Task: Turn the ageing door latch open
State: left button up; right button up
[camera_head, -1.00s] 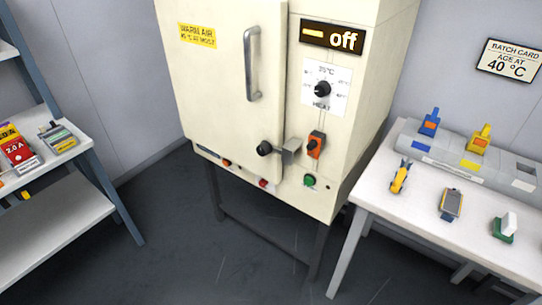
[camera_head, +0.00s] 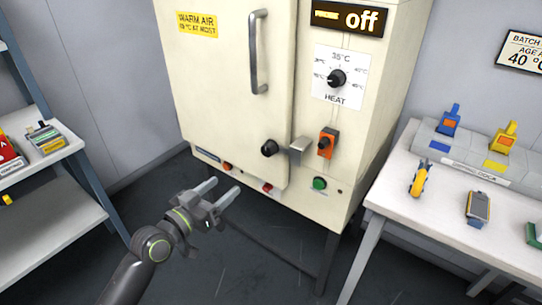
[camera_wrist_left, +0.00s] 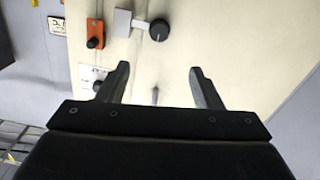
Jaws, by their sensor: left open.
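The ageing cabinet's door latch has a black round knob (camera_head: 269,148) with a grey metal catch (camera_head: 296,150) beside it, near the bottom right of the cream door (camera_head: 215,95). The door looks closed. My left gripper (camera_head: 222,190) is open and empty, below and left of the knob, apart from it. In the left wrist view the knob (camera_wrist_left: 159,30) and the catch (camera_wrist_left: 122,22) show beyond the open fingers (camera_wrist_left: 158,85). My right gripper is not in view.
An orange switch (camera_head: 326,143), a heat dial (camera_head: 337,79) and a green button (camera_head: 320,183) sit right of the latch. A white table (camera_head: 400,195) with several tools stands right. A shelf (camera_head: 50,220) stands left. The display (camera_head: 344,17) reads off.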

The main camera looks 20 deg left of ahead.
aim_at(266, 152)
pick_arm(q)
jog(key=x, duration=1.7)
jog(key=shift+w+d, duration=0.1)
jog(key=shift+w, duration=0.05)
jog(key=shift+c, duration=0.2)
grip_shut()
